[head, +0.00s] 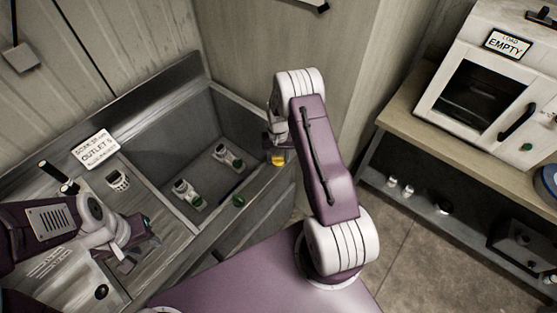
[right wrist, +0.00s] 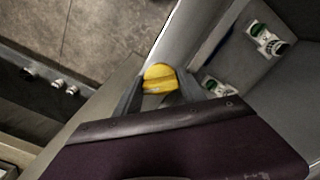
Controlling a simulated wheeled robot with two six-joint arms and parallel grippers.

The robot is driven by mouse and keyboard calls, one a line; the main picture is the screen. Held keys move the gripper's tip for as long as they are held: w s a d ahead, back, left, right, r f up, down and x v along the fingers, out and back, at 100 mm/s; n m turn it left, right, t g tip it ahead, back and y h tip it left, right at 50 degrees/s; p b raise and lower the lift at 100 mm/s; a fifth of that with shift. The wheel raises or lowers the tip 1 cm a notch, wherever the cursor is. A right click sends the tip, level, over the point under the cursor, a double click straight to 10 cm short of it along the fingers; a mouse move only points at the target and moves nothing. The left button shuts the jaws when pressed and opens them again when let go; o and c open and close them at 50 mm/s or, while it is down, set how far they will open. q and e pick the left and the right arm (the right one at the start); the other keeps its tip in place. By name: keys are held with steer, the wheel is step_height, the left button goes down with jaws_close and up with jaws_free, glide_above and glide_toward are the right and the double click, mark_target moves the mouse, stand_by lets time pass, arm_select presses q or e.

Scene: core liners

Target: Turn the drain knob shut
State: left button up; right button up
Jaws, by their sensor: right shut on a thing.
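The yellow drain knob (head: 278,159) sits at the right end of the grey sink basin, on the outside near its rim. It also shows in the right wrist view (right wrist: 160,77), between the two dark fingers of my right gripper (right wrist: 160,90). The right gripper is shut on the knob. In the head view my right wrist partly hides the fingers. My left gripper (head: 138,245) hangs over the counter left of the basin. I cannot make out whether its fingers are apart.
The basin (head: 168,150) holds white fittings with green parts (head: 187,194) (head: 229,157). A white oven (head: 490,85) marked EMPTY stands on a bench at right. Floor between is clear.

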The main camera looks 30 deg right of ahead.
steer(key=m, duration=0.2)
steer(key=m+b, duration=0.1)
steer(key=m, duration=0.1)
steer(key=shift+w+m+b, duration=0.2)
steer(key=shift+m+b, duration=0.6)
steer(key=shift+m, duration=1.4)
steer(key=shift+r+m, duration=0.1)
steer(key=shift+m, duration=0.2)
steer(key=o, duration=1.1)
steer(key=shift+o, duration=1.3)
steer(key=shift+d, duration=0.2)
